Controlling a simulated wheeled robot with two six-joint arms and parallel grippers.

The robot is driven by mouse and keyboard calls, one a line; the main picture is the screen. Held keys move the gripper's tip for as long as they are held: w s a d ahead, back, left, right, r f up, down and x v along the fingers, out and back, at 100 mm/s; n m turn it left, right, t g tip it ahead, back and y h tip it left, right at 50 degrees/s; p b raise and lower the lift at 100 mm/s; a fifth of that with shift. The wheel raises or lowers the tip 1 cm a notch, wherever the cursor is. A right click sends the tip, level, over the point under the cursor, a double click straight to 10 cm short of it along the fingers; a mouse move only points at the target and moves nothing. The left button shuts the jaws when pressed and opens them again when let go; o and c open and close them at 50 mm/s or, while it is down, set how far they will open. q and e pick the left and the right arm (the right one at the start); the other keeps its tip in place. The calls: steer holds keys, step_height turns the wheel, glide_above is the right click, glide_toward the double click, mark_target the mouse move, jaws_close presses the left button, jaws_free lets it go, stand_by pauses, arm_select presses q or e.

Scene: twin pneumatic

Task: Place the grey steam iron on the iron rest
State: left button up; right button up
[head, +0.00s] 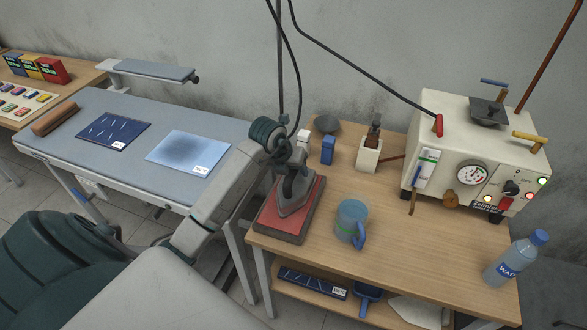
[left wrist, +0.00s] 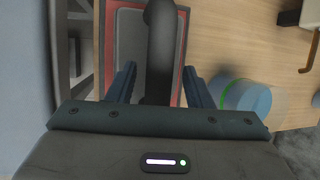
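The grey steam iron (head: 296,192) sits on the red-topped iron rest (head: 275,222) at the left end of the wooden table. In the left wrist view, the iron's dark handle (left wrist: 160,45) runs up the middle, over its grey body and the red pad of the rest (left wrist: 112,30). My left gripper (head: 290,165) is at the iron from above. In the left wrist view, its two fingers (left wrist: 160,80) stand apart on either side of the handle, with a visible gap on both sides. My right gripper is not in view.
A blue mug (head: 351,222) stands just right of the rest. A cream steam unit (head: 450,150) and a water bottle (head: 516,258) stand farther right. A small blue box (head: 328,149) is behind. The ironing board (head: 110,165) is at the left. The table's front middle is clear.

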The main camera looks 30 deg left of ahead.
arm_select(q)
steer(key=shift+r, duration=0.1)
steer(key=b+v, duration=0.2)
steer(key=v, duration=0.9)
steer(key=shift+s+r+b, duration=0.2)
steer(key=shift+r+b, duration=0.15)
steer(key=shift+b, duration=0.05)
stand_by(0.7)
